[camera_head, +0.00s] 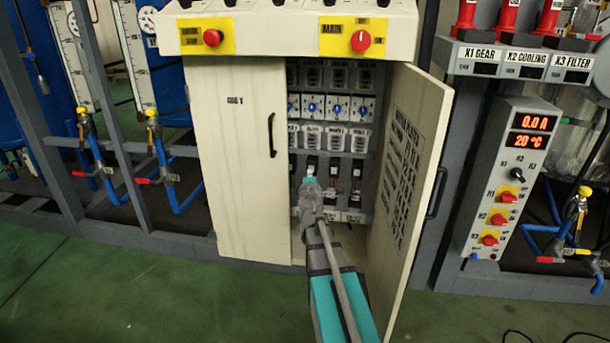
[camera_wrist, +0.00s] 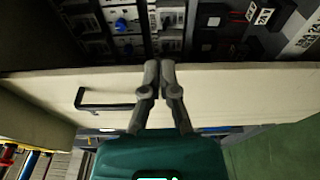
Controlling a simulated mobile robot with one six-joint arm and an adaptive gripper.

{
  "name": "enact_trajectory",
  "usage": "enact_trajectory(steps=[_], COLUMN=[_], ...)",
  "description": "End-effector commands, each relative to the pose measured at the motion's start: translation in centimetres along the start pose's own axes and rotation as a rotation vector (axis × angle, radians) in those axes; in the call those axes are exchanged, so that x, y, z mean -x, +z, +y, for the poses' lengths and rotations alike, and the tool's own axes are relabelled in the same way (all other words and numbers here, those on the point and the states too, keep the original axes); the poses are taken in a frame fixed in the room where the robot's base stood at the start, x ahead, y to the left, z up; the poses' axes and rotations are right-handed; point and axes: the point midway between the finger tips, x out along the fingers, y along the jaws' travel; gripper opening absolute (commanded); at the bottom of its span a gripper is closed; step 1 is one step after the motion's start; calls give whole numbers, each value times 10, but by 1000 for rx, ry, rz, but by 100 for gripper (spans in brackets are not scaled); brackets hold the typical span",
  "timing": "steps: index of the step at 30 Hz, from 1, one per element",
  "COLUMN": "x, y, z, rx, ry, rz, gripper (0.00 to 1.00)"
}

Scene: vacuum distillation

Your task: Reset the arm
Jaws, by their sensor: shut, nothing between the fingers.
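My arm (camera_head: 323,255) reaches from the bottom of the head view towards the open right half of the cabinet. Its teal-tipped end (camera_head: 308,182) is in front of the rows of switches, and the fingers cannot be made out there. In the wrist view my gripper (camera_wrist: 159,66) has its two grey fingers together, with nothing between them. The fingertips overlap the edge between the pale door and the dark cabinet interior in that view. I cannot tell if they touch anything.
The cabinet's left door (camera_head: 240,165) is closed, and its handle (camera_wrist: 105,99) shows in the wrist view. The right door (camera_head: 412,180) stands open close to my arm. A control box (camera_head: 508,180) reads 0.0 A and 20 °C. Green floor (camera_head: 120,290) is clear at the left.

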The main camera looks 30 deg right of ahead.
Motion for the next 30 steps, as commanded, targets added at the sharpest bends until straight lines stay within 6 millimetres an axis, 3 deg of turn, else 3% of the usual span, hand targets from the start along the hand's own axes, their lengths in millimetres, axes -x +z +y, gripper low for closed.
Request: enact_trajectory(steps=[20, 30], x=[2, 32], y=[2, -1], z=[1, -7], rx=[-22, -280], ry=[-3, -80], rz=[-18, -199], gripper=[0, 0])
